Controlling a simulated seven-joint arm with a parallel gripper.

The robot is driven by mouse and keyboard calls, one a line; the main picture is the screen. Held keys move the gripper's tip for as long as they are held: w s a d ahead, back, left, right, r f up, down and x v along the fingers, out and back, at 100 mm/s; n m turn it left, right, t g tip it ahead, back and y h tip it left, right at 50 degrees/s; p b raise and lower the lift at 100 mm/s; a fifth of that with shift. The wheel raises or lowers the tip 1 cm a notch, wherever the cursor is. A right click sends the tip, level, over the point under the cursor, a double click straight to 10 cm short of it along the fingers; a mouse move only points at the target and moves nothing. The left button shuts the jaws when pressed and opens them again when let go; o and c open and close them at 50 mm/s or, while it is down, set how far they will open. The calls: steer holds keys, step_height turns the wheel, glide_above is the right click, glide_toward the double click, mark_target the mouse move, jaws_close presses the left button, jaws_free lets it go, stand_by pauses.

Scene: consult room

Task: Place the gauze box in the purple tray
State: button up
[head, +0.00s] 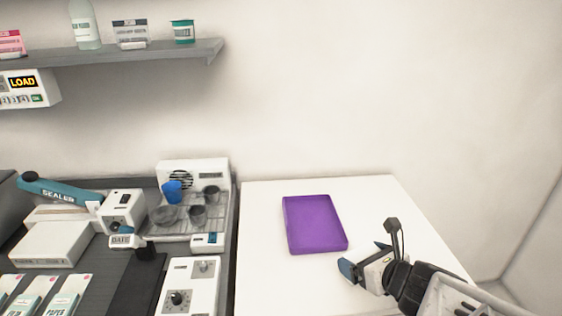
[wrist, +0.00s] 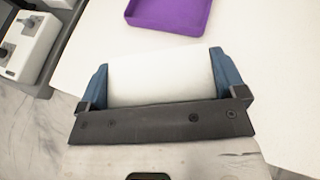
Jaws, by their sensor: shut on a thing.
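The purple tray (head: 313,224) lies flat on the white table, and it looks empty. Its near edge also shows at the top of the wrist view (wrist: 185,25). My gripper (head: 364,259) is at the near right of the tray, apart from it. In the wrist view, its blue fingers (wrist: 160,86) are shut on a plain white box (wrist: 158,72), which I take to be the gauze box. No label shows on the visible face. In the head view the held box is small and hard to separate from the gripper.
The white table (head: 265,285) is clear around the tray. To its left is a dark counter with a white machine with cups (head: 190,200), a sealer (head: 60,191) and a control box (head: 189,287). A shelf (head: 150,51) with bottles and boxes hangs upper left.

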mark_target(357, 250)
steer(key=w, duration=0.1)
steer(key=w+a+n+y, duration=0.1)
steer(key=w, duration=0.1)
steer(key=shift+w+a+g, duration=0.15)
steer(key=shift+w+g, duration=0.1)
steer(key=shift+g, duration=0.05)
steer(key=w+a+f+n+g+y, duration=0.2)
steer(key=w+a+n+y, duration=0.1)
steer(key=w+a, duration=0.1)
steer(key=shift+w+a+f, duration=0.15)
steer(key=shift+w+a, duration=0.05)
steer(key=shift+w, duration=0.6)
steer(key=shift+y, duration=0.3)
steer(key=w, duration=0.5)
steer(key=w+f, duration=0.1)
steer(key=w, duration=1)
steer(key=shift+a+f, duration=0.25)
steer(key=shift+f, duration=1.75)
steer(key=shift+f, duration=0.1)
